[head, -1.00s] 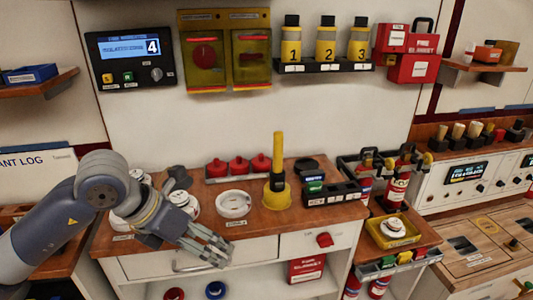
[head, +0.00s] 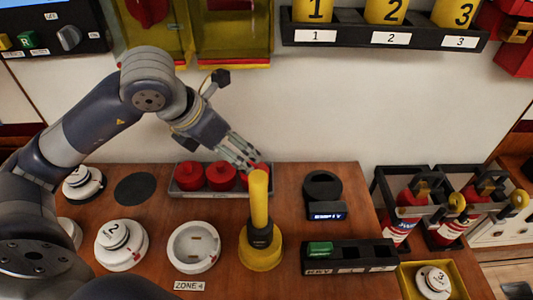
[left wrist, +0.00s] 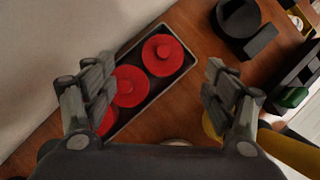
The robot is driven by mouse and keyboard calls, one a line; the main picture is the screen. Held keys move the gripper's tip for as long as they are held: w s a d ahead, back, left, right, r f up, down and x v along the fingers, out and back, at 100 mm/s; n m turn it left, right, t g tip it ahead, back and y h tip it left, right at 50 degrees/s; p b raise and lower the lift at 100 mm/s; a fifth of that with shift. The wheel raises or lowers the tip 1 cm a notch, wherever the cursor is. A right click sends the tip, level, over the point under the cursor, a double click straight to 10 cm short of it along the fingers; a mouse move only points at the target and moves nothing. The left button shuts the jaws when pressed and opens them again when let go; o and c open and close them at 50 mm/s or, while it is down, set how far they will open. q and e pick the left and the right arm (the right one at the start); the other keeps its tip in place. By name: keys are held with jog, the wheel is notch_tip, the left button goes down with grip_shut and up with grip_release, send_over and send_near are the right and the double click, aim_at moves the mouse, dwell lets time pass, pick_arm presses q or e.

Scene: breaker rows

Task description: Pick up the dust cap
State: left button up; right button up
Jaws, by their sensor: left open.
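Three red round caps, which look like the dust caps (head: 221,176), sit in a row in a grey tray (head: 205,195) at the back of the wooden counter. In the left wrist view the nearest-to-centre dust cap (left wrist: 129,86) and the far one (left wrist: 163,54) show whole; the third is partly hidden behind my left finger. My left gripper (head: 246,158) is open and empty above the right end of the tray, and its fingers partly hide the right cap. In the left wrist view its fingers (left wrist: 158,78) are spread to either side of the row. My right gripper is not in view.
A yellow-handled tool (head: 260,225) stands upright close in front of the tray's right end. White detectors (head: 121,246) and an open white base (head: 194,247) are in front. A dark holder (head: 323,190) and a black key box (head: 348,257) stand to the right.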

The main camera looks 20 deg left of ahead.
aim_at(252, 164)
pick_arm(q)
jog(key=x, duration=0.4)
jog(key=shift+s+d+f, duration=0.1)
jog(key=shift+s+f, duration=0.1)
jog(key=shift+w+f, duration=0.2)
jog(key=shift+f, duration=0.05)
jog(key=p+x, duration=0.1)
jog(key=x, duration=0.3)
jog(key=shift+w+d, duration=0.2)
jog(key=shift+d, duration=0.05)
jog(key=shift+w+f, duration=0.3)
jog(key=shift+f, duration=0.25)
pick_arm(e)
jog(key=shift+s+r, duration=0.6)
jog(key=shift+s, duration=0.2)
pick_arm(q)
jog(key=c, duration=0.8)
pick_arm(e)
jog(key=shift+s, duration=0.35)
